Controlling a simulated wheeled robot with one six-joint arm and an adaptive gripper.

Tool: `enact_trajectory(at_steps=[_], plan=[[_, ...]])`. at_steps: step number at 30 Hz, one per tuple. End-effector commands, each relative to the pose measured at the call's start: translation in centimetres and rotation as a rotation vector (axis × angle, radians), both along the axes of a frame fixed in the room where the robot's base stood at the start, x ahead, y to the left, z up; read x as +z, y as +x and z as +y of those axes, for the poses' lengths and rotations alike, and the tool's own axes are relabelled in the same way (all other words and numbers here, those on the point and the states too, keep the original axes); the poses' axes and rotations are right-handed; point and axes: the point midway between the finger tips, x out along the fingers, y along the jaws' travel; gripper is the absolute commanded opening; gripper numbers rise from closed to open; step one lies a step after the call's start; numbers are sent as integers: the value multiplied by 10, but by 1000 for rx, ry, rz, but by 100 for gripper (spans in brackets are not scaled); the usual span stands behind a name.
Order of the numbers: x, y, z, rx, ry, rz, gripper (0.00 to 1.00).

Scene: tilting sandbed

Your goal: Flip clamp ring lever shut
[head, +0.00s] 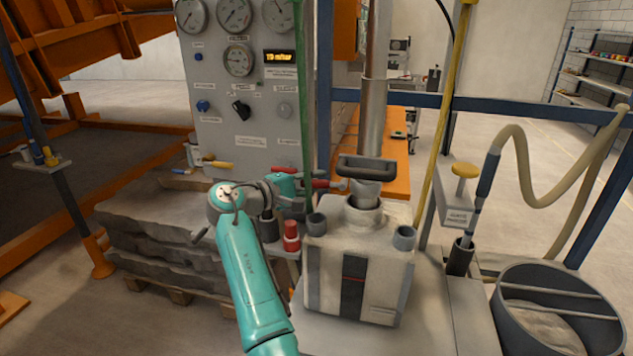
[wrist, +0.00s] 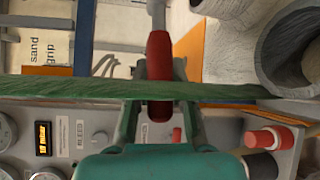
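The red lever handle (wrist: 160,60) of the clamp ring runs between the fingers of my gripper (wrist: 160,88) in the wrist view, its grey rod leading away at the top. One finger is on each side, close to the handle; whether they touch it is unclear. In the head view my gripper (head: 308,190) is beside the neck of a pale vessel (head: 358,265), with the red lever (head: 328,184) sticking out between gripper and neck. The clamp ring (head: 364,203) is around the neck, partly hidden under a dark bar handle (head: 367,168); how far the lever stands from the ring is unclear.
A green strip (wrist: 60,90) crosses the wrist view close to my gripper. The gauge panel (head: 240,120) stands behind my arm. A red-capped item (head: 291,236) is just below the gripper. A grey tub (head: 556,310) stands at the right. Stone slabs (head: 150,235) lie at the left.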

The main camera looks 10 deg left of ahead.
Motion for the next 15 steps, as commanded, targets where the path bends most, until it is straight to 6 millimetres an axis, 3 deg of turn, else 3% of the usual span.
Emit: enact_trajectory(at_steps=[15], plan=[[1, -7, 7, 1, 1, -1, 41]])
